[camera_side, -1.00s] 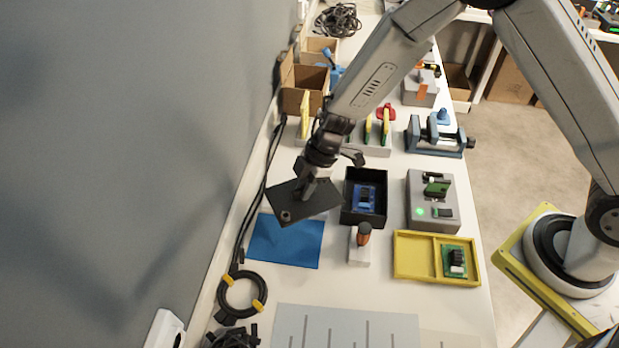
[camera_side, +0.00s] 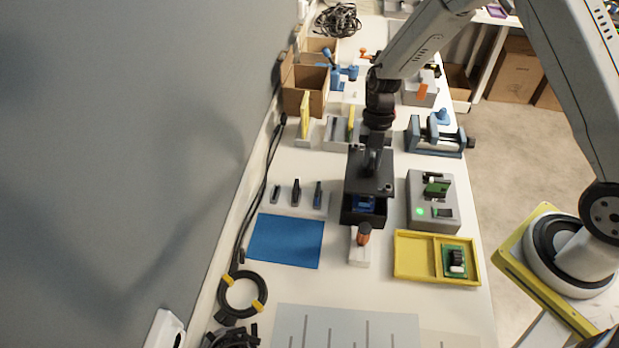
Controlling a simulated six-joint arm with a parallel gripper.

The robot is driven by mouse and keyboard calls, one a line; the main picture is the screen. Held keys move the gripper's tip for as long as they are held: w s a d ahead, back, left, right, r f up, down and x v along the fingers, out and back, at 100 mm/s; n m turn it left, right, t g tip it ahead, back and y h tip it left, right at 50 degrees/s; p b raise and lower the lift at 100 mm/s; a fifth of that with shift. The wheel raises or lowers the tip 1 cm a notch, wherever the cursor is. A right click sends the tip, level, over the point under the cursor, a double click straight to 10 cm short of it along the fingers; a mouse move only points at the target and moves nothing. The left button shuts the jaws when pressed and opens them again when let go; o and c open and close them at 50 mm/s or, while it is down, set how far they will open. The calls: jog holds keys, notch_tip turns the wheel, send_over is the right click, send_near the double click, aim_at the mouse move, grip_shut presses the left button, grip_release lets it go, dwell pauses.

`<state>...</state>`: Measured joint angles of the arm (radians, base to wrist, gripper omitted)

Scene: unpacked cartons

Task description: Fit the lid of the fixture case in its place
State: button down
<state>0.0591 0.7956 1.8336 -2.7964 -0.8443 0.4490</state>
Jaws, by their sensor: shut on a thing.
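My gripper (camera_side: 373,162) is shut on the dark lid (camera_side: 358,182), a flat plate with a small round mark near one corner. The lid is over the back part of the black fixture case (camera_side: 350,215), and I cannot tell whether it touches the rim. The front of the case is uncovered, and a blue board (camera_side: 364,203) shows inside it. The gripper's fingertips are partly hidden by the wrist and hard to make out.
A grey box with a green light (camera_side: 420,212) stands close at the right. An orange-handled tool in a white stand (camera_side: 361,245) is just in front. A yellow tray (camera_side: 414,257) is front right. A blue mat (camera_side: 286,240) lies clear at the left.

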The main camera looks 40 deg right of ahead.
jog(key=shift+f, duration=0.15)
jog(key=shift+f, duration=2.15)
jog(key=shift+f, duration=1.2)
jog(key=c, duration=0.5)
grip_release()
jog(key=shift+c, duration=0.2)
jog(key=shift+v, duration=3.95)
